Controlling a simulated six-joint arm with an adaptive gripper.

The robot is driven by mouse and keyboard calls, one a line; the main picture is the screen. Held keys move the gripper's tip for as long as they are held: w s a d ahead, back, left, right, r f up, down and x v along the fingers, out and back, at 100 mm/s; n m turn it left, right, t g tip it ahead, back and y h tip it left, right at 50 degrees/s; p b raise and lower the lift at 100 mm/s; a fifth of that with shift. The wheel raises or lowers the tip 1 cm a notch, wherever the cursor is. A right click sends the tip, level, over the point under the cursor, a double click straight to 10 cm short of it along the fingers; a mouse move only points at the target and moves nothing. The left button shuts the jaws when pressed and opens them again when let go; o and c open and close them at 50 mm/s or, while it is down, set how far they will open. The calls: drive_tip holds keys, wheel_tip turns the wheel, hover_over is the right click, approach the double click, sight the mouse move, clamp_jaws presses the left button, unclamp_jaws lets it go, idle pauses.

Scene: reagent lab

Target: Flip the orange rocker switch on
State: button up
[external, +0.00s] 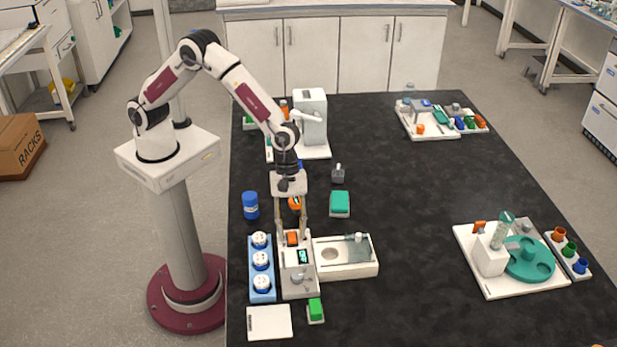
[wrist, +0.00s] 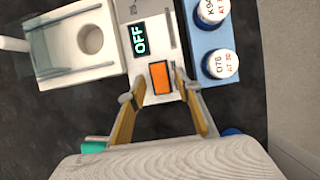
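The orange rocker switch (external: 292,239) sits at the far end of a white device (external: 299,286). It also shows in the wrist view (wrist: 160,77). Beside it, a small dark display (wrist: 139,39) reads OFF in green letters. My gripper (external: 293,241) points down over that end of the device. In the wrist view, my open gripper (wrist: 157,84) has one fingertip on each side of the switch, with nothing held. Whether either fingertip touches the switch or the device, I cannot tell.
A blue rack (external: 255,290) of white-capped bottles stands close left of the device. A white tray with a round well (external: 346,271) stands close right. A blue bottle (external: 250,206) and a teal block (external: 340,204) stand behind. The table's middle is clear.

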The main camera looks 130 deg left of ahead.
clamp_jaws()
drive_tip(key=shift+w+d+g+y, duration=0.15)
drive_tip(key=shift+d+g+y, duration=0.15)
drive_tip(key=shift+g+y, duration=0.15)
drive_tip(key=shift+r+g+y, duration=0.1)
drive_tip(key=shift+g+y, duration=0.35)
idle(0.4)
unclamp_jaws()
drive_tip(key=shift+w, duration=0.1)
drive_tip(key=shift+s+a+t+h, duration=0.25)
drive_tip(key=shift+t+h, duration=0.55)
